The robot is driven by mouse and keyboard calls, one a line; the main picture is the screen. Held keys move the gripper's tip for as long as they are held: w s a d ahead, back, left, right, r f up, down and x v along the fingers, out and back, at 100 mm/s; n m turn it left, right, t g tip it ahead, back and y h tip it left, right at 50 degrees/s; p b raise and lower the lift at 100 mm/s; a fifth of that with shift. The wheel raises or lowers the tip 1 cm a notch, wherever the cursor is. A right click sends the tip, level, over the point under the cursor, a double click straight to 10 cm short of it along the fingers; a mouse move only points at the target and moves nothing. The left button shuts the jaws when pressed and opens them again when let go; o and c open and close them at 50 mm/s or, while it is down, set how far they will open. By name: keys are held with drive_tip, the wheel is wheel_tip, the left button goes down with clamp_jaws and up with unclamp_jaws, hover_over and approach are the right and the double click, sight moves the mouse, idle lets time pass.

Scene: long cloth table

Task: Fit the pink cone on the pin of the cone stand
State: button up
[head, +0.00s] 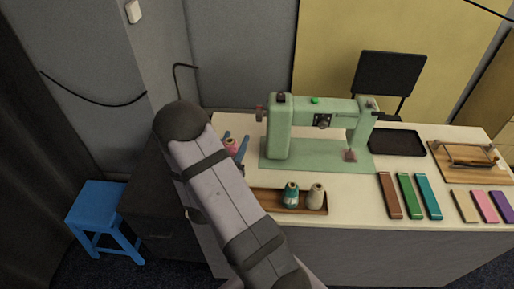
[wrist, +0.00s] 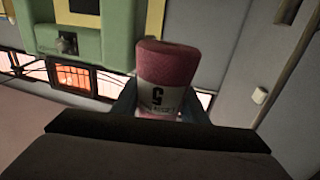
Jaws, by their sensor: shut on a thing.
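The pink cone (head: 232,146) shows in the head view just past my arm, left of the sewing machine, and is partly hidden. In the wrist view the pink cone (wrist: 167,65) stands out beyond the jaws, with a white label bearing a dark mark on its side. My gripper (wrist: 163,108) is shut on the cone, with a blue-grey finger on each side. In the head view my gripper (head: 234,147) is mostly behind my arm. I cannot make out the cone stand or its pin in either view; my arm covers part of the table.
A green sewing machine (head: 279,128) stands right of the gripper. A wooden tray (head: 262,197) holds a teal cone (head: 291,195) and a cream cone (head: 316,197). A black tray (head: 397,143), coloured strips (head: 407,195) and a wooden board (head: 450,172) lie further right. A blue stool (head: 97,205) stands left.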

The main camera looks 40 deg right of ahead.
drive_tip(key=w+a+r+p, duration=0.1)
drive_tip(key=w+a+r, duration=0.2)
drive_tip(key=w+a, duration=0.2)
drive_tip(key=shift+a+p, duration=0.35)
drive_tip(key=shift+a, duration=0.35)
drive_tip(key=shift+f, duration=0.1)
drive_tip(key=shift+f+b, duration=1.8)
drive_tip(key=shift+f, duration=0.5)
drive_tip(key=shift+f+b, duration=3.35)
drive_tip(key=shift+f, duration=0.4)
idle(0.6)
